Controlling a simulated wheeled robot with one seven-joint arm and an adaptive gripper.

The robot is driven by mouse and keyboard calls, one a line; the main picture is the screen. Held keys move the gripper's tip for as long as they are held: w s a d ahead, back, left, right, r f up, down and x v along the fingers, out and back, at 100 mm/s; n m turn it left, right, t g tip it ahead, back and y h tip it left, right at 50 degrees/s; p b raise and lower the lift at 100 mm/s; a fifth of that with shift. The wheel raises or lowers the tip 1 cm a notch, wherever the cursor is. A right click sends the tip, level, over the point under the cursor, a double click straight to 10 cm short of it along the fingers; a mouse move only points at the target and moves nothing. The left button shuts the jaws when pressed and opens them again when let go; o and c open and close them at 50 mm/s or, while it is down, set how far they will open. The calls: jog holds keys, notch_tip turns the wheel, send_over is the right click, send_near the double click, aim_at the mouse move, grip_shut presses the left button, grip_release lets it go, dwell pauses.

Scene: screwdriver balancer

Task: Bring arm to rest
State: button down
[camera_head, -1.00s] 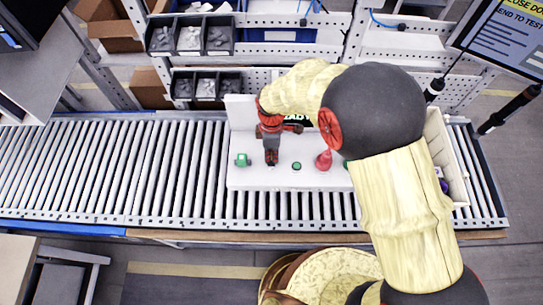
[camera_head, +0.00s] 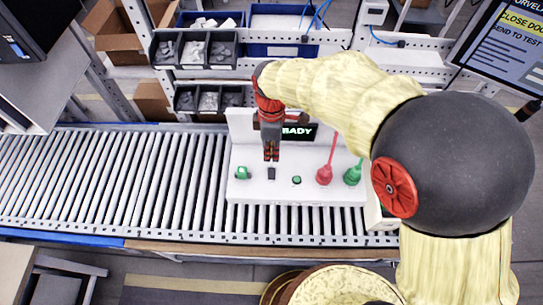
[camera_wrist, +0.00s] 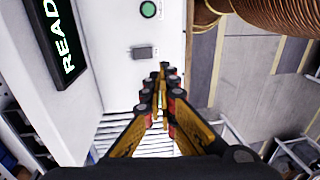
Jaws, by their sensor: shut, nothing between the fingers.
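My gripper (camera_head: 271,156) points down over the white fixture (camera_head: 255,192), in front of its upright back panel. Its two fingers are together with nothing between them; they also show shut in the wrist view (camera_wrist: 163,80). A small dark block (camera_head: 271,173) on the fixture's top lies just below the fingertips in the head view; the wrist view shows it beyond them, apart (camera_wrist: 143,52). My arm arches from the right across the fixture and covers part of its right side.
A lit display (camera_head: 299,133) on the panel reads "READY", partly hidden. The fixture carries a green piece (camera_head: 242,173), a green button (camera_head: 296,180), a red-handled tool (camera_head: 324,175) and a green one (camera_head: 352,175). Conveyor rollers (camera_head: 100,185) are clear at left. Bins (camera_head: 195,48) stand behind.

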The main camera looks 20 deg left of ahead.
dwell(0.6)
jog(key=s+d+f+m+t+b, duration=0.2)
jog(key=d+m+b, duration=0.5)
jog(key=d, duration=0.4)
jog(key=s+d+f+m+t+b, duration=0.1)
jog(key=s+d+m+t+b, duration=0.1)
jog(key=s+d+m+b, duration=0.2)
jog(key=s+d+f+m+t+b, duration=0.2)
jog(key=s+d+m+t+b, duration=0.1)
jog(key=d+m+b, duration=0.7)
jog(key=shift+s+d+f+b, duration=0.35)
jog(key=shift+d+b, duration=1.95)
jog(key=shift+d, duration=2.05)
